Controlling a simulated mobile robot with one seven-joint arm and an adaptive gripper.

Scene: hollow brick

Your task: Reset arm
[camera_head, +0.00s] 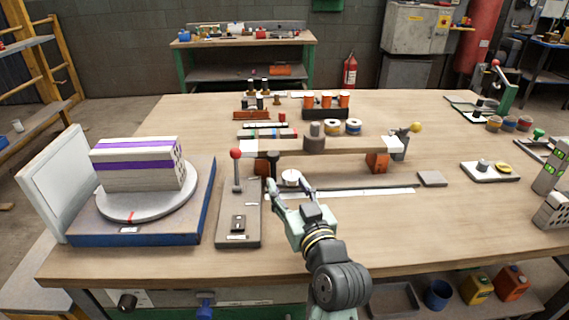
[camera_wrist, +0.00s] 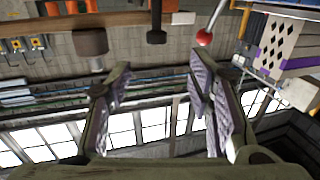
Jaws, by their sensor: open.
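My arm reaches up from the lower middle of the camera_head view. My gripper (camera_head: 290,190) is over the front middle of the workbench (camera_head: 400,230), just right of a grey lever base (camera_head: 238,215) with a red-knobbed lever (camera_head: 236,154). In the wrist view my gripper (camera_wrist: 158,105) has its two fingers wide apart with nothing between them. A white block with purple stripes (camera_head: 135,165) stands on a round turntable at the left, apart from the gripper. Its holed side also shows at the upper right of the wrist view (camera_wrist: 283,45).
A beam on orange supports (camera_head: 355,147) with a dark weight (camera_head: 314,135) stands beyond the gripper. A white disc (camera_head: 291,177) is close to the fingertips. A holed brick (camera_head: 553,212) is at the right edge. The bench's front right is clear.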

